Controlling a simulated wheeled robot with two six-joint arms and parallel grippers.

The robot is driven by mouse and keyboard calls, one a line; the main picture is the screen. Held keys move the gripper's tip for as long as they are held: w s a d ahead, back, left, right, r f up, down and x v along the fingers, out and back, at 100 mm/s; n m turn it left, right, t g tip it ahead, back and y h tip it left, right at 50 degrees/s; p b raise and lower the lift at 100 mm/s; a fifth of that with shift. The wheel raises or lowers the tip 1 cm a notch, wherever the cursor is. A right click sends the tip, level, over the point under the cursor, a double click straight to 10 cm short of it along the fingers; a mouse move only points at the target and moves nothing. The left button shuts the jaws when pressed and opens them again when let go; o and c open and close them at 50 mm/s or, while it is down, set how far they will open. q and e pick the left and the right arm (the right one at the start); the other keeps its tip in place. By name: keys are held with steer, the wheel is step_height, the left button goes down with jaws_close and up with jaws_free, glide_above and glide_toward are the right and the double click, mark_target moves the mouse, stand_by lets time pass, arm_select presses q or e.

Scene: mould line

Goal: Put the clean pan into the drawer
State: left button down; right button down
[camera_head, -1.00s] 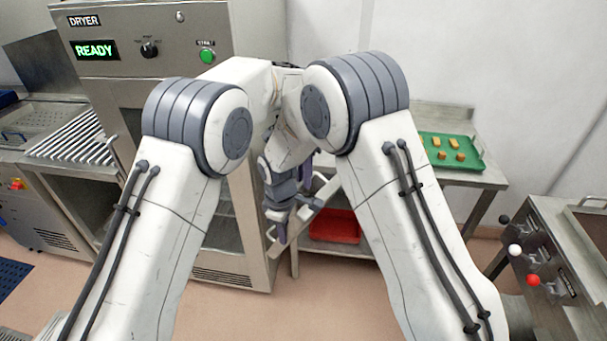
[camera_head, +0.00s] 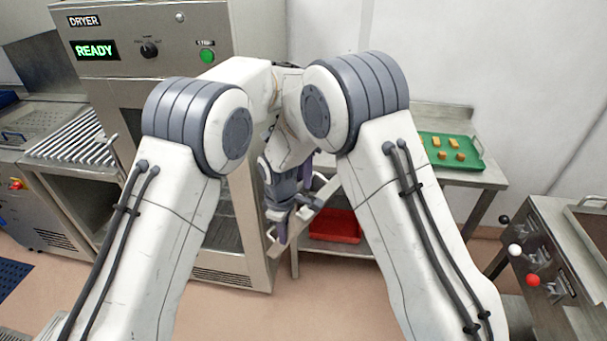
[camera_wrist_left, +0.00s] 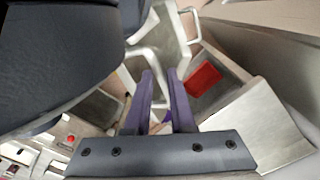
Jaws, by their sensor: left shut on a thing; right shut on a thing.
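The pan (camera_head: 320,194) is a pale grey metal piece, seen tilted and mostly hidden behind my arms in the head view. In the left wrist view, the grey metal (camera_wrist_left: 165,38) with loop-like handles lies at the fingertips. My left gripper (camera_head: 307,166) is mostly covered by my right arm; its purple fingers (camera_wrist_left: 160,85) are shut on the pan's handle in the wrist view. My right gripper (camera_head: 283,228) is lower, shut at the pan's near side; its exact grip is hidden. I cannot make out a drawer in these views.
The dryer (camera_head: 150,70) stands at left, showing READY. A steel table at right holds a green tray (camera_head: 478,164) with several yellowish blocks; a red tray (camera_head: 335,226) is on its lower shelf. A panel with levers (camera_head: 533,280) is at far right. Floor in front is clear.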

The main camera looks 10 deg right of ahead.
arm_select(q)
steer(key=shift+w+r, duration=0.15)
steer(key=shift+r, duration=0.15)
arm_select(e)
steer(key=shift+s+d+f, duration=0.1)
steer(key=shift+s+f, duration=0.05)
steer(key=shift+f, duration=0.05)
steer(key=c, duration=0.9)
jaws_free()
